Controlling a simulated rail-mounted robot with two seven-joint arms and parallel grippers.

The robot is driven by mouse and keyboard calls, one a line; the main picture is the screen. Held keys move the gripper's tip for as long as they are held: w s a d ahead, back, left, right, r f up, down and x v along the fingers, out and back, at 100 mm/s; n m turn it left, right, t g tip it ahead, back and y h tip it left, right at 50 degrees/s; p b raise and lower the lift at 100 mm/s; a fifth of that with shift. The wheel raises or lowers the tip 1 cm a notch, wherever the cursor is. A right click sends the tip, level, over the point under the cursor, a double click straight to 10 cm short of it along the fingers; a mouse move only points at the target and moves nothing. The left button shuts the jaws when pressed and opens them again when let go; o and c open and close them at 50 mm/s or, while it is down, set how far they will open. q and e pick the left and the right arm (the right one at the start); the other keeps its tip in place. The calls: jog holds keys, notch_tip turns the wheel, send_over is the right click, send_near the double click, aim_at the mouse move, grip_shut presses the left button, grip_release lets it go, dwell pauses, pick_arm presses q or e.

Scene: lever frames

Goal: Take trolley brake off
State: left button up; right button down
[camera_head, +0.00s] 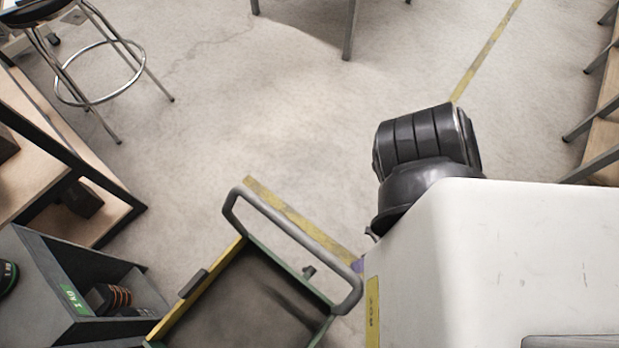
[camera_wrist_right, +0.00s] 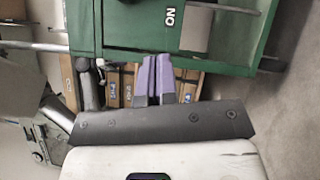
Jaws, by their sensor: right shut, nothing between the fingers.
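The trolley (camera_head: 240,310) stands at the bottom middle of the head view, with a dark deck, yellow and green edges and a grey tube handle (camera_head: 290,230). A small dark lever-like part (camera_head: 309,271) shows inside the handle; I cannot tell if it is the brake. In the right wrist view, a green panel (camera_wrist_right: 125,25) carries a white "NO"-looking label, with a dark bar (camera_wrist_right: 232,10) at its right. My right gripper (camera_wrist_right: 154,72), with purple fingers, is shut and empty below the panel; contact is unclear. A purple bit of it (camera_head: 357,265) shows beside the handle. My left gripper is not in view.
A grey bin unit (camera_head: 60,285) and a wooden-topped shelf (camera_head: 90,200) stand left of the trolley. A stool (camera_head: 100,75) is at the upper left. Bare floor (camera_head: 270,130) lies beyond the handle. My white right arm fills the lower right.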

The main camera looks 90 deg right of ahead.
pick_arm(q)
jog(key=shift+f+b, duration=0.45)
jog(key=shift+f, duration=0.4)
pick_arm(e)
jog(key=shift+f, duration=0.9)
jog(key=shift+w, duration=0.1)
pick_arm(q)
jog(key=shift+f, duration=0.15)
pick_arm(e)
jog(key=w+d+x, duration=0.1)
jog(key=d+x, duration=0.1)
jog(key=x, duration=1)
jog(key=shift+w+d+r, duration=0.15)
jog(key=shift+w+r, duration=0.15)
jog(key=shift+r, duration=0.15)
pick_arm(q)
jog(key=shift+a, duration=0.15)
